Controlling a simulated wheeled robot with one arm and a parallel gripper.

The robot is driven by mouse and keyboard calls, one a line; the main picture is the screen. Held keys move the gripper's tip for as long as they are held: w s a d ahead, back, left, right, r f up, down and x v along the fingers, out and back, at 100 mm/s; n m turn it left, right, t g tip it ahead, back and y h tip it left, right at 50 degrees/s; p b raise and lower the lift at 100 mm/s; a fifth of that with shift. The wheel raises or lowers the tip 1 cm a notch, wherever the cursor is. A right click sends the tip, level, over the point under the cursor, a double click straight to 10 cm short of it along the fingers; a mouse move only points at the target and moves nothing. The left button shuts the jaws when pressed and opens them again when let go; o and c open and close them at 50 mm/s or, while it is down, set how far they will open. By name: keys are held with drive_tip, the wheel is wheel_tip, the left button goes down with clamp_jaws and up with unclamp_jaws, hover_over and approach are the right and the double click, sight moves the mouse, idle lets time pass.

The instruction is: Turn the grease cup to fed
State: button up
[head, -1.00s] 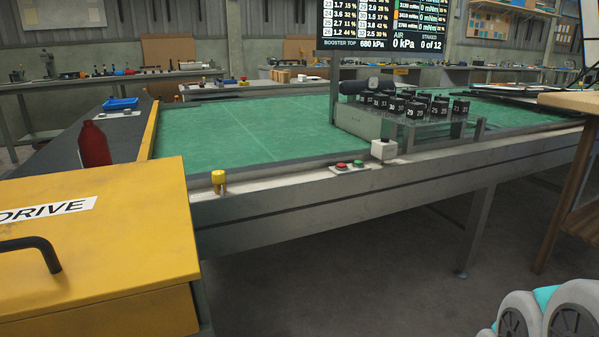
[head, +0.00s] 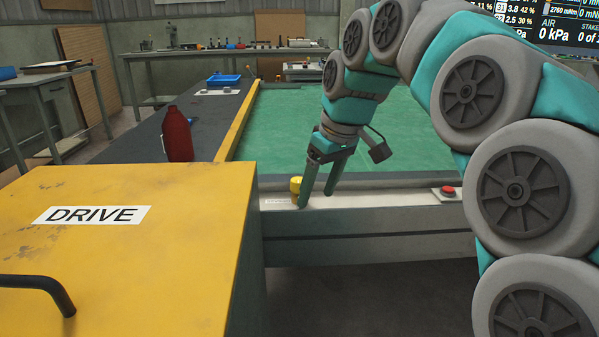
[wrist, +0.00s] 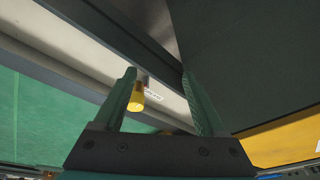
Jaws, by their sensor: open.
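The yellow grease cup (head: 296,185) stands on the pale front rail of the green-topped table, just right of the yellow drive box. In the wrist view the cup (wrist: 136,98) shows close to the left finger, with a small white label (wrist: 153,95) beside it. My gripper (head: 318,200) is open and points down at the rail, its fingers just right of the cup in the head view. The wrist view shows both fingers (wrist: 165,95) spread apart with nothing clamped between them. The lettering on the label is too small to read.
The yellow drive box (head: 130,240) with a black handle fills the lower left. A red bottle (head: 178,135) stands on the dark bench behind it, near a blue tray (head: 223,80). A red button (head: 447,190) sits on the rail to the right. The green top (head: 285,120) is clear near the cup.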

drive_tip(key=n+t, duration=0.1)
approach(298, 180)
drive_tip(key=shift+y, duration=0.4)
drive_tip(key=shift+d+p+x, duration=0.2)
drive_tip(key=shift+p+x, duration=0.1)
drive_tip(key=shift+x, duration=1.85)
drive_tip(key=shift+d+p+x, duration=0.15)
drive_tip(key=shift+p+x, duration=0.15)
drive_tip(key=shift+x, duration=1.9)
drive_tip(key=shift+c, duration=0.3)
clamp_jaws()
